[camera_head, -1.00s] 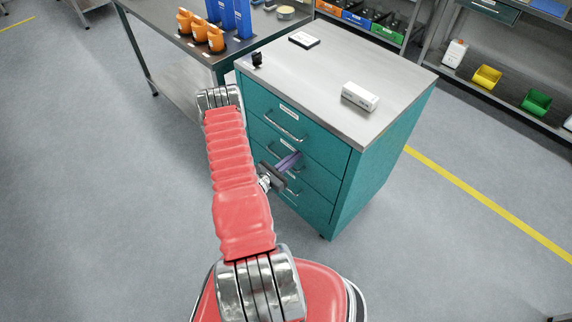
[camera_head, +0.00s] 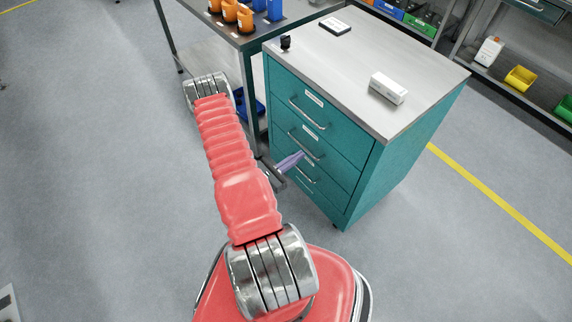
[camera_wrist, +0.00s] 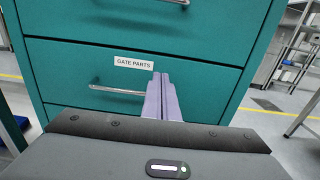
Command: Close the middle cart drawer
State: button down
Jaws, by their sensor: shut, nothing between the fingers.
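The teal cart (camera_head: 395,180) stands right of my arm in the head view, with three drawers one above another. The middle drawer (camera_head: 338,160) has a bar handle and looks flush with the top drawer (camera_head: 340,125) and bottom drawer (camera_head: 325,192); a small gap cannot be ruled out. My gripper (camera_head: 301,155) is shut and empty, its purple fingers pointing at the lower drawer fronts. In the wrist view its fingertips (camera_wrist: 160,76) overlap a drawer front labelled "GATE PARTS" (camera_wrist: 133,63), right of the label. I cannot tell whether they touch it.
A white box (camera_head: 388,88) and small dark items lie on the cart top. A workbench (camera_head: 232,35) with orange and blue things stands behind left. A shelf with coloured bins (camera_head: 520,78) stands at the right. Floor is open at left and front right.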

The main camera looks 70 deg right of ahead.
jog(key=v, duration=0.5)
dwell(0.8)
